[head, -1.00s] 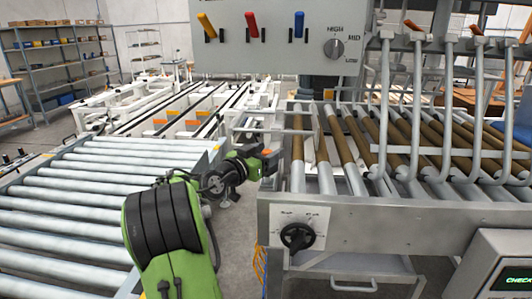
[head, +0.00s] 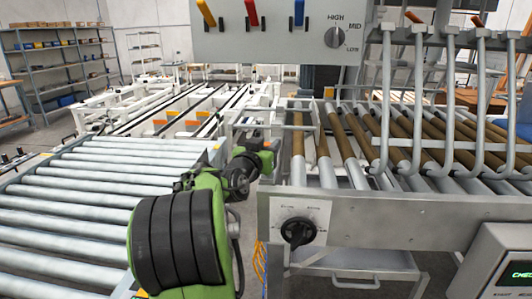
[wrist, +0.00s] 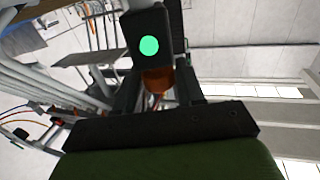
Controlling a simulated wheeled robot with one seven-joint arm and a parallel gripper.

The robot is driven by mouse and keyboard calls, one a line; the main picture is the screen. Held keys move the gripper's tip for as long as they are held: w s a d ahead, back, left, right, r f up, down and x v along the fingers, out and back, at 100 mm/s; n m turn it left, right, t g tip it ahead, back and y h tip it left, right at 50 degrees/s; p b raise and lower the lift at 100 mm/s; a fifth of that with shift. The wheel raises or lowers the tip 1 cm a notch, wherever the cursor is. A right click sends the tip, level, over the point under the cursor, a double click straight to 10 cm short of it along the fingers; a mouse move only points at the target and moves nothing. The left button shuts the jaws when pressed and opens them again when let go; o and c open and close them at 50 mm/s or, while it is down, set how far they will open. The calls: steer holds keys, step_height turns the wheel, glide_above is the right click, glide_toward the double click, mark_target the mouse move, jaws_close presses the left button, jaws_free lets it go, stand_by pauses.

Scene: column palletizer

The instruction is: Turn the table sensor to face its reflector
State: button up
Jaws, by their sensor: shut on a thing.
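In the wrist view, a black sensor box with a lit round green light (wrist: 149,46) is just beyond my gripper (wrist: 158,88). An orange-red piece (wrist: 158,80) under the box sits between my two dark fingers, and they are shut on it. In the head view, my gripper (head: 258,157) is at the left end of the roller table (head: 350,208), with a small orange patch beside it. The sensor is too small and too covered by my arm to make out there. I cannot identify the reflector in either view.
A roller conveyor (head: 90,185) lies to the left. A panel with coloured levers and a dial (head: 275,30) hangs above. A black knob (head: 298,231) is on the table's front. Bent metal bars (head: 420,100) stand over the rollers at right. A narrow floor gap separates conveyor and table.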

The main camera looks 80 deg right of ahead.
steer(key=shift+w+n+t, duration=0.15)
steer(key=shift+n+t, duration=0.15)
steer(key=shift+t, duration=0.2)
steer(key=o, duration=0.9)
steer(key=shift+w, duration=0.1)
steer(key=shift+o, duration=0.2)
steer(key=a+t, duration=0.1)
steer(key=a, duration=1.5)
steer(key=shift+n+b, duration=0.4)
steer(key=shift+b, duration=0.05)
